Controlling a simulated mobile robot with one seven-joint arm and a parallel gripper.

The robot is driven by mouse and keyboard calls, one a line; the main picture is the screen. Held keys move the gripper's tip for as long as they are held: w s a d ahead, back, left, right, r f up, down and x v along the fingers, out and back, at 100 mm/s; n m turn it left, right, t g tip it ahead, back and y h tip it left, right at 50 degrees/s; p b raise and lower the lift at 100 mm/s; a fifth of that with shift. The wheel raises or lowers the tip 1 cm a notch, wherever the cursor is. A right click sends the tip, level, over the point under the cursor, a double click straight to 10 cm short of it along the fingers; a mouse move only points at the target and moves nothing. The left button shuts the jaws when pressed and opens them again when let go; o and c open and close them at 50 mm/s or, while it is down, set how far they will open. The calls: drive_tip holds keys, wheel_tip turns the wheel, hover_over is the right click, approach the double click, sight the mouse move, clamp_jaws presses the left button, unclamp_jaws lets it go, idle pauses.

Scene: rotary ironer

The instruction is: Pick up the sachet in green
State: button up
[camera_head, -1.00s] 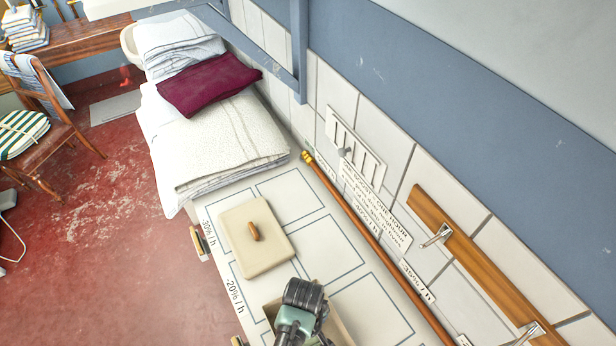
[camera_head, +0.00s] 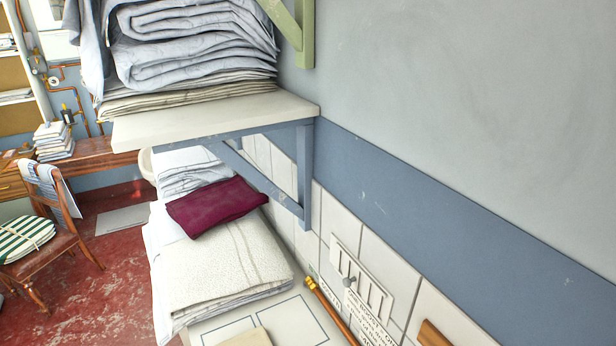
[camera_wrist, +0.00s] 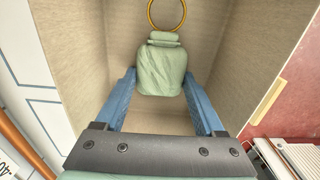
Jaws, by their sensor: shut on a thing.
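The green sachet (camera_wrist: 162,72) is in the wrist view, a small pale-green cloth pouch with a gathered neck and a yellow ring (camera_wrist: 167,14) at its top. My gripper (camera_wrist: 160,84) has its two blue fingers on either side of the pouch and is shut on it. The sachet shows inside or over an open beige box (camera_wrist: 76,60), whose walls surround it in the picture. I cannot tell whether the sachet touches the box floor. The head view shows neither my gripper nor the sachet.
In the head view, folded linens (camera_head: 225,265) and a dark red cloth (camera_head: 215,205) lie on the counter. A shelf (camera_head: 215,118) with folded bedding overhangs them. A copper pipe (camera_head: 330,308) runs along the tiled wall. A beige lid (camera_head: 248,338) shows at the bottom edge.

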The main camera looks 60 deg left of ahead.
drive_tip(key=shift+r, duration=0.15)
wheel_tip(320, 180, up, 10)
drive_tip(key=b, duration=0.1)
idle(0.4)
drive_tip(key=shift+f, duration=0.2)
idle(0.5)
